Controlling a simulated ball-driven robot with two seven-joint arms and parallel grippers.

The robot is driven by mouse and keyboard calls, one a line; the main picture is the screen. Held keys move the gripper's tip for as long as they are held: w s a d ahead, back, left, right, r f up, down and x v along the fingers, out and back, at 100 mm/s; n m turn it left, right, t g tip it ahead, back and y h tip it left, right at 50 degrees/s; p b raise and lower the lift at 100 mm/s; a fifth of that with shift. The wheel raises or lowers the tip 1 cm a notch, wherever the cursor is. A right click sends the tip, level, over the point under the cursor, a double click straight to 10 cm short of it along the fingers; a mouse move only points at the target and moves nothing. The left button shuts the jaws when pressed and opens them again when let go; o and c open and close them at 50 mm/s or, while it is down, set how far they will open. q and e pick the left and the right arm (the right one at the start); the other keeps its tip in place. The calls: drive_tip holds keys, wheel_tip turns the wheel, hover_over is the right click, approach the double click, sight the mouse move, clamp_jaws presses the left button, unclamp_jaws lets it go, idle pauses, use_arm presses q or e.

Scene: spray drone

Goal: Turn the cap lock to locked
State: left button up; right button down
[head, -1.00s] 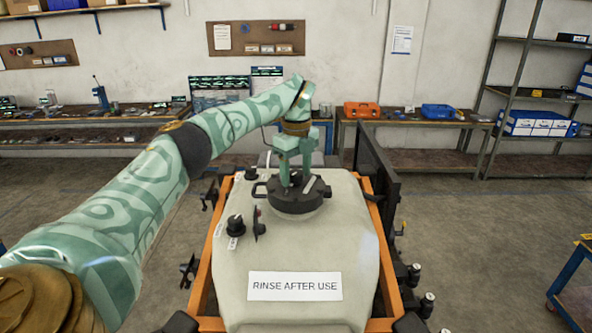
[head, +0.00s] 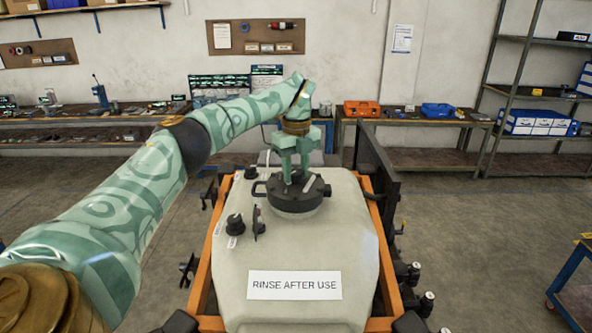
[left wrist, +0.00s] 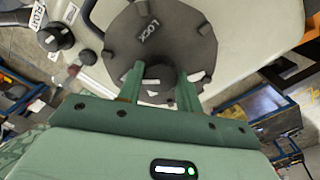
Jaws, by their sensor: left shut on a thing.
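The black round cap (head: 292,205) sits on top of the pale tank (head: 310,245). In the left wrist view the cap (left wrist: 125,38) shows a white label reading LOCK and several other white marks. My left gripper (head: 296,180) reaches down onto the cap from above. Its two green fingers also show in the left wrist view (left wrist: 160,87), one on each side of the knob, shut on it. The gripper hides part of the cap's far side and markings. My right gripper is not in view.
Small black fittings (head: 235,223) stand on the tank left of the cap. The tank bears a RINSE AFTER USE label (head: 294,285) and sits in an orange frame (head: 203,265). A dark upright panel (head: 378,180) stands close on the right. Workbenches line the back wall.

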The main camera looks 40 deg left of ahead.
use_arm(q)
drive_tip(key=m, duration=0.4)
drive_tip(key=shift+r, duration=0.15)
drive_tip(key=m, duration=0.8)
drive_tip(key=shift+m, duration=1.1)
drive_tip(key=o, duration=1)
